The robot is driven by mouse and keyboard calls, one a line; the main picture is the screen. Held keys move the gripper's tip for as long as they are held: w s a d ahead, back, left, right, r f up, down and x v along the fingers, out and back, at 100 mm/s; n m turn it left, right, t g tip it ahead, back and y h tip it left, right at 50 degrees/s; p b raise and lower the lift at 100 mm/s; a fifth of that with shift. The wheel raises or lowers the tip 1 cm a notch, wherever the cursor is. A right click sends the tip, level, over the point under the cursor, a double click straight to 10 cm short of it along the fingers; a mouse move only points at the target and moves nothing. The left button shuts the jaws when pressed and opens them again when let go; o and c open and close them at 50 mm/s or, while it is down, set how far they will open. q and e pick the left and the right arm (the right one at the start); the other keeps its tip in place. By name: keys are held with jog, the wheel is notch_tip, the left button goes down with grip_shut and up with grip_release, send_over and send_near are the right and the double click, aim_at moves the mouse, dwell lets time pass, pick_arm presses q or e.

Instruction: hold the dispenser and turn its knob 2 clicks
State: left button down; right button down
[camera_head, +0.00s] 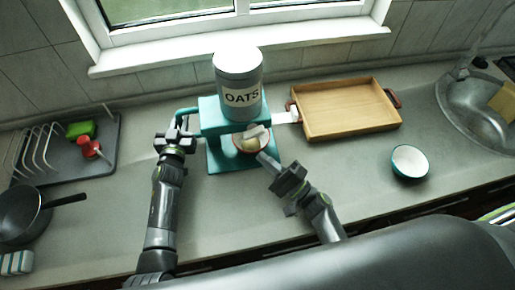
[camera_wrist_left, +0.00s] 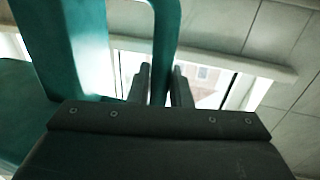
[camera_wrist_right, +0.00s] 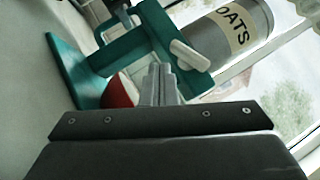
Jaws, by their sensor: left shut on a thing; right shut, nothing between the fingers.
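The dispenser is a grey canister (camera_head: 238,80) labelled OATS on a teal stand (camera_head: 213,117). A pale bar-shaped knob (camera_head: 256,132) is on its front; it also shows in the right wrist view (camera_wrist_right: 191,55). My left gripper (camera_head: 176,136) is shut on the teal handle (camera_wrist_left: 166,35) at the stand's left side. My right gripper (camera_head: 264,157) is shut and empty, just in front of the stand and below the knob. In the right wrist view its fingertips (camera_wrist_right: 159,72) are beside the knob; I cannot tell whether they touch.
A red bowl (camera_wrist_right: 117,92) sits under the canister on the stand's base. A wooden tray (camera_head: 345,108) is to the right, with a teal-and-white bowl (camera_head: 410,162) and a sink (camera_head: 480,112) beyond. A dish rack (camera_head: 38,150) and a dark pan (camera_head: 20,212) are left. The front counter is mostly clear.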

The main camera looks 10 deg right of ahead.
jog(key=c, duration=2.1)
grip_release()
jog(key=shift+s+d+f, duration=0.2)
jog(key=shift+s+d, duration=0.1)
jog(key=shift+s, duration=0.1)
jog(key=shift+o, duration=1.3)
jog(key=shift+s+d, duration=0.15)
jog(key=shift+o, duration=1.2)
jog(key=shift+s+r+n+g, duration=0.1)
jog(key=shift+r+n+g, duration=0.1)
jog(key=shift+n+g, duration=0.1)
jog(key=shift+o, duration=0.8)
jog(key=shift+s+r+n+g+y, duration=0.1)
jog(key=shift+r+n+g+y, duration=0.2)
jog(key=shift+n+g+y, duration=0.15)
jog(key=n+g+h, duration=0.4)
jog(key=n+h, duration=0.1)
jog(key=n, duration=0.1)
send_near(258, 135)
jog(key=x, duration=1)
jog(key=shift+s, duration=0.1)
jog(key=shift+c, duration=0.3)
grip_shut()
